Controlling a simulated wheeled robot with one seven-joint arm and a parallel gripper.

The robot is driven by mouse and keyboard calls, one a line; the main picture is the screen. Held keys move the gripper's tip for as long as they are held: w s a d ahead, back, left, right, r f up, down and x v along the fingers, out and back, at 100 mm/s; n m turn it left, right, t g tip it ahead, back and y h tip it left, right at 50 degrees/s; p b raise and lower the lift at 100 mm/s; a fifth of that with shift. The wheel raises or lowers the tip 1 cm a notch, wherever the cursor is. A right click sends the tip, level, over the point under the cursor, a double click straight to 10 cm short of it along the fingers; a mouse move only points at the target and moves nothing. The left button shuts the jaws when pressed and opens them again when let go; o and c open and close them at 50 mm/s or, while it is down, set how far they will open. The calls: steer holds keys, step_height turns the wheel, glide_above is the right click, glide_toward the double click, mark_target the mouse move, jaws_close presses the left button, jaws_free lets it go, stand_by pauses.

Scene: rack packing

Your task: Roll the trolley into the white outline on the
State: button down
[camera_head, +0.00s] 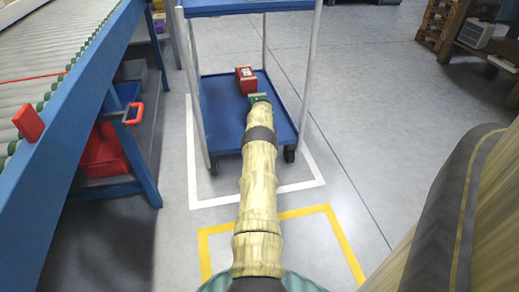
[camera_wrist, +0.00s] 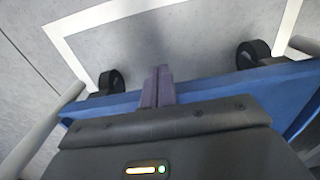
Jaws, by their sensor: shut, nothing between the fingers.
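The blue trolley (camera_head: 222,112), with pale posts, stands on the floor in front of me. Its near wheels are inside the white outline (camera_head: 300,187); the far part of the outline is hidden. The wrist view shows the trolley's blue edge (camera_wrist: 215,86), two dark wheels and the white outline (camera_wrist: 95,18) on the floor beyond them. My gripper (camera_wrist: 158,88) is shut and empty, its fingers over that edge. I cannot tell whether they touch it. In the head view my arm hides the gripper.
A yellow outline (camera_head: 340,232) lies nearer me.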

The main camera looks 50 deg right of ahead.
steer(key=shift+s+a+r+p, duration=0.15)
steer(key=shift+s+p, duration=0.15)
steer(key=shift+p, duration=0.25)
step_height(320, 180, up, 10)
steer(key=s+a+p, duration=0.2)
steer(key=p, duration=1)
steer(key=shift+s+a, duration=0.15)
steer(key=shift+s, duration=0.2)
